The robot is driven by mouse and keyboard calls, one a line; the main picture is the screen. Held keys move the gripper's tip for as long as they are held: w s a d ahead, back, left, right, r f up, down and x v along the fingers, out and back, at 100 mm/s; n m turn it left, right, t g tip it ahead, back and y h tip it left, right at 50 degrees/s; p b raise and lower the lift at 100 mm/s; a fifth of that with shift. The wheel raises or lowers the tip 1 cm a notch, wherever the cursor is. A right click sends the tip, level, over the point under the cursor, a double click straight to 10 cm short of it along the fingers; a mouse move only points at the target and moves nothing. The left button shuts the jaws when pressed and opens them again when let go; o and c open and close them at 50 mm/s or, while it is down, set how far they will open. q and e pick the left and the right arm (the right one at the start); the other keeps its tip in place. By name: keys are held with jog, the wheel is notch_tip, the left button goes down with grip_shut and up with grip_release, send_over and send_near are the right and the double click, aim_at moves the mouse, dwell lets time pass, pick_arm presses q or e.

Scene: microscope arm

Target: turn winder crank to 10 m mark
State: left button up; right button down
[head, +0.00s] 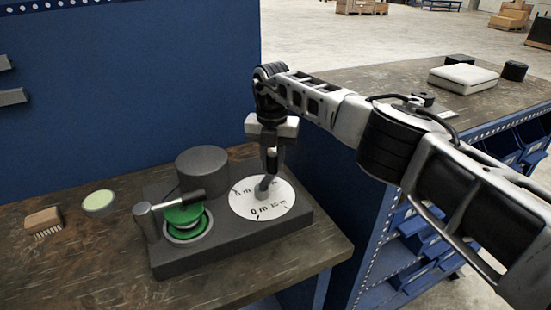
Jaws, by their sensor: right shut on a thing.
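The winder (235,243) is a dark grey block on the bench. The small grey winder crank (264,188) rises from the dial's middle. My right gripper (270,168) points down from above the dial and is shut on the crank's upper end. Its fingers hide part of the crank and the dial's far side. My left gripper is not in view.
A green spool (184,214) sits left of the dial, under a black-handled lever (178,202). A dark cylinder (202,168) stands behind. A brush (43,221) and a pale green disc (98,201) lie left on the bench. A blue panel (130,90) rises behind.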

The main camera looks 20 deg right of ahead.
jog(key=shift+d+r, duration=0.1)
jog(key=shift+d, duration=0.05)
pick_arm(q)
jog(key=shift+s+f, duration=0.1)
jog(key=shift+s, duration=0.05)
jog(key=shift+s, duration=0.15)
pick_arm(e)
jog(key=c, duration=1.2)
grip_release()
jog(key=shift+r, duration=0.5)
notch_tip(320, 180, up, 8)
jog(key=shift+f+b, duration=0.25)
jog(key=shift+b, duration=0.25)
pick_arm(q)
jog(key=p, duration=0.2)
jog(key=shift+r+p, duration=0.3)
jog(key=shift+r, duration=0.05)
pick_arm(e)
notch_tip(320, 180, up, 7)
jog(key=shift+r, duration=0.2)
